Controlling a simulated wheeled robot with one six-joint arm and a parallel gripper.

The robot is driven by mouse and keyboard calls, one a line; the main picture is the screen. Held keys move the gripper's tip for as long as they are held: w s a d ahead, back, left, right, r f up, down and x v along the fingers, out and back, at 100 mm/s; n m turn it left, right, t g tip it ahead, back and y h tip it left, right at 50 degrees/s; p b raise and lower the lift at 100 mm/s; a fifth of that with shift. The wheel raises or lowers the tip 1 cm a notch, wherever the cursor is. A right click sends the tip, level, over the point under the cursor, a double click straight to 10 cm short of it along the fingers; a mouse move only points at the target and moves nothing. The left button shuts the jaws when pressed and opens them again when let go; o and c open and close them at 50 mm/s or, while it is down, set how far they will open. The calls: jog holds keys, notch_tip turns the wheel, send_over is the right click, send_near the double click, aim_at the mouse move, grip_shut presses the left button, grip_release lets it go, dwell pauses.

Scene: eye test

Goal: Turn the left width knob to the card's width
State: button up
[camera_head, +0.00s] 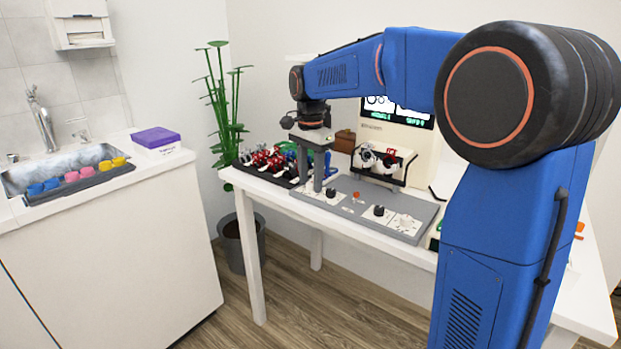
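The grey control panel (345,210) lies on the white table. Its left black knob (330,192) sits on a white plate at the panel's left end. A second black knob (379,211) is further right. My gripper (311,184) points down over the panel's left end, with its fingers apart. Its fingertips are close to the left knob; I cannot tell whether they touch it. A dark screen (397,113) behind shows glasses outlines and green text too small to read. I cannot make out a separate width card.
A small red knob (356,196) and a white dial (405,221) are on the panel. A dark tray (262,174) of several red, white and green frames stands left of it. Glasses sit on a rack (385,178) behind. My blue arm covers the right side.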

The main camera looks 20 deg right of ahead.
jog(key=shift+c, duration=0.4)
grip_shut()
jog(key=shift+n, duration=0.3)
jog(key=n, duration=0.5)
jog(key=shift+n, duration=0.4)
jog(key=n, duration=1.1)
jog(key=shift+n, duration=0.3)
jog(key=n, duration=0.5)
jog(key=shift+n, duration=0.3)
